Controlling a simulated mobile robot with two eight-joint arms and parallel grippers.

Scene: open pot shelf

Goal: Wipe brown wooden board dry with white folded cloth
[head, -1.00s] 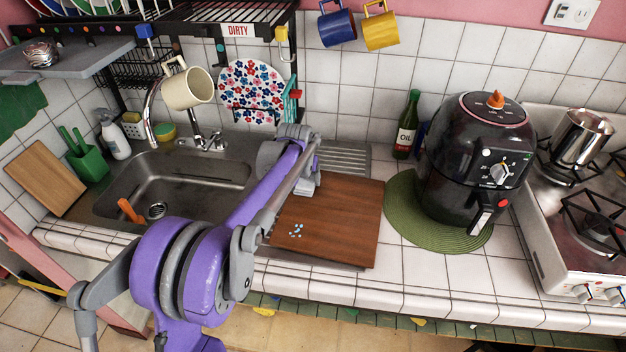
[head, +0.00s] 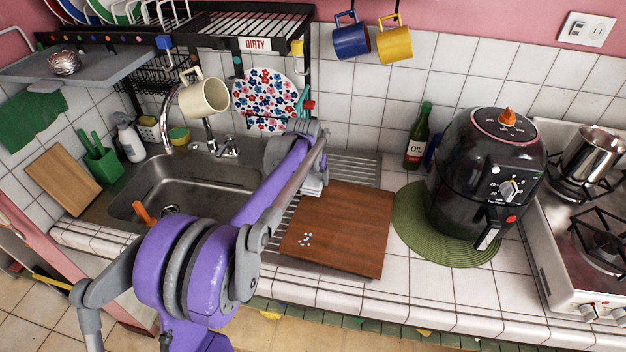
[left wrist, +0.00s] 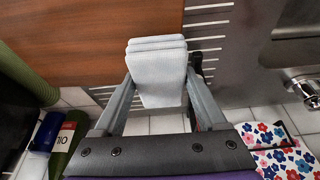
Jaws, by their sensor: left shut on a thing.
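The brown wooden board (head: 345,228) lies on the counter, over part of the sink's ribbed drainer. A small cluster of pale droplets (head: 305,239) sits near its front left corner. My left gripper (head: 316,176) is at the board's far left corner, partly hidden by my own arm. It is shut on the white folded cloth (left wrist: 158,72), which shows between both fingers in the left wrist view. There the cloth overlaps the board's edge (left wrist: 85,30); I cannot tell whether it touches the board. Only a small piece of cloth (head: 312,188) shows in the head view. My right gripper is out of view.
The sink (head: 185,185) with its tap is left of the board. A black air fryer (head: 485,175) on a green round mat (head: 425,235) stands to the right, with an oil bottle (head: 418,138) behind. A cream mug (head: 203,95) hangs above the sink. The stove is far right.

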